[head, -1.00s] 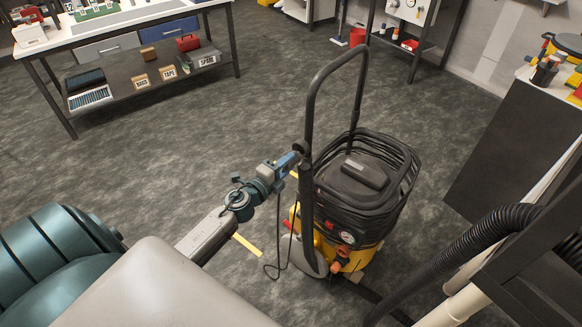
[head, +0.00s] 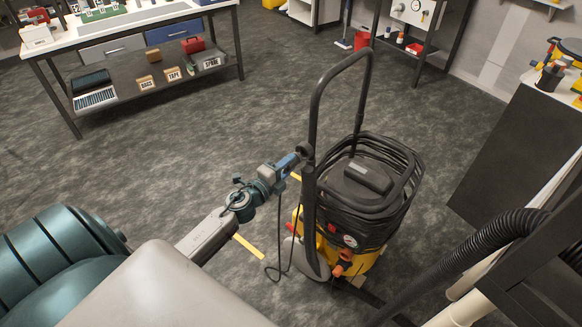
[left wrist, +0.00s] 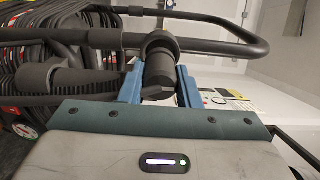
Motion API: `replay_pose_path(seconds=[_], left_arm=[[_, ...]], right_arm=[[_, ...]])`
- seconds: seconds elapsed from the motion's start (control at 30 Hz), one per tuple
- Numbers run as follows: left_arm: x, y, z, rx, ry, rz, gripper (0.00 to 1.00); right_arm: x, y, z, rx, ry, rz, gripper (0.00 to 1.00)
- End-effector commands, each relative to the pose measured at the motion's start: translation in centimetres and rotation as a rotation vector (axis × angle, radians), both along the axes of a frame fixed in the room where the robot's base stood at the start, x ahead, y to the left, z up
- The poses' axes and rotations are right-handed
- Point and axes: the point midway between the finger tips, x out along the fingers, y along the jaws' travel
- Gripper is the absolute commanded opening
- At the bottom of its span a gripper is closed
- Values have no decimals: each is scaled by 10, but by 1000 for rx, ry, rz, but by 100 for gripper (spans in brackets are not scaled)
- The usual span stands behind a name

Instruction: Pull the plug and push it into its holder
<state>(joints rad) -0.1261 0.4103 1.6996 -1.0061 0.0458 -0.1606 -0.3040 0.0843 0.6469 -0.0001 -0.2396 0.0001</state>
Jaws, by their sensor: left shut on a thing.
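The yellow and black extractor (head: 356,200) stands on the floor with a tall black tube handle (head: 313,120). My left gripper (head: 292,160) is at the handle's left upright. In the left wrist view its blue fingers (left wrist: 159,88) are shut on the black plug (left wrist: 158,72), one on each side. The plug's far end meets a dark round ring, which looks like the holder (left wrist: 160,42), on the handle tube. I cannot tell how deep the plug sits in it. A thin black cord (head: 272,235) hangs in a loop below the gripper. My right gripper is not in view.
A black ribbed hose (head: 490,232) and a dark frame stand at the lower right. A dark cabinet (head: 510,150) is at the right. A workbench (head: 130,28) with a lower shelf is at the back left. The grey floor between is clear.

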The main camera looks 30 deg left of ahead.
Motion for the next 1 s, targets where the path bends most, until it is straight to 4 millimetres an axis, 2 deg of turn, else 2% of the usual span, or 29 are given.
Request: replay_pose_path(seconds=[0.4, 1.0], left_arm=[[0, 0, 0, -2, -1, 0, 0], [14, -1, 1, -1, -1, 0, 0]], right_arm=[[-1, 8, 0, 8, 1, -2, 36], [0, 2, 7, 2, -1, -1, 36]])
